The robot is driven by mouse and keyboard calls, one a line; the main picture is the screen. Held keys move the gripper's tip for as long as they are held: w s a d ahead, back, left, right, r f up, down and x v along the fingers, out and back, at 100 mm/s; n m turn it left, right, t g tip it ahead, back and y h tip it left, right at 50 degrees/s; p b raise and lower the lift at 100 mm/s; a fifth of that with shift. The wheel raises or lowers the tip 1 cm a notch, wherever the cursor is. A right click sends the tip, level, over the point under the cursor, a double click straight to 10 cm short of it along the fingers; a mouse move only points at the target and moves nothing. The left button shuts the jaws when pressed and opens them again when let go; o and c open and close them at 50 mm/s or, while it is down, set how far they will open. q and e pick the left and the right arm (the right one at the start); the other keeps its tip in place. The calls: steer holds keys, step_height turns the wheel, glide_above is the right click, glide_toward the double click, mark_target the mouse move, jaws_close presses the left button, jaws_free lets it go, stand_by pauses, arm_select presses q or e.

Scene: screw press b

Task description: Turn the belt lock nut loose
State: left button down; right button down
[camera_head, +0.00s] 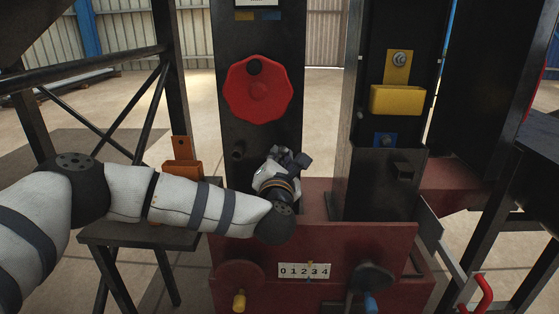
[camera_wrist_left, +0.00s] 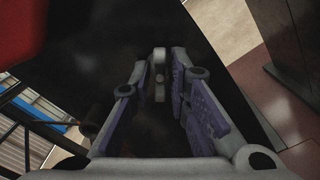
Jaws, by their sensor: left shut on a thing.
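My left gripper (camera_head: 290,160) reaches in front of the black left column, below the red knob. In the left wrist view its two fingers (camera_wrist_left: 160,68) with purple pads close in on a small grey metal piece (camera_wrist_left: 159,88) against the dark column face. This piece appears to be the belt lock nut; in the head view it is hidden behind the gripper. Its turn angle cannot be told. My right gripper is not in view.
The red knob (camera_head: 257,90) sits on the column above my gripper. A dark peg (camera_head: 238,150) sticks out to its left. The red press base (camera_head: 330,245) with a 01234 plate (camera_head: 304,271) lies below. A yellow block (camera_head: 397,100) is on the right column.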

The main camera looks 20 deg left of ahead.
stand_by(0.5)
arm_select(q)
steer(key=c, duration=1.7)
jaws_free()
steer(key=shift+d, duration=0.1)
steer(key=v, duration=1.2)
steer(key=shift+r, duration=0.1)
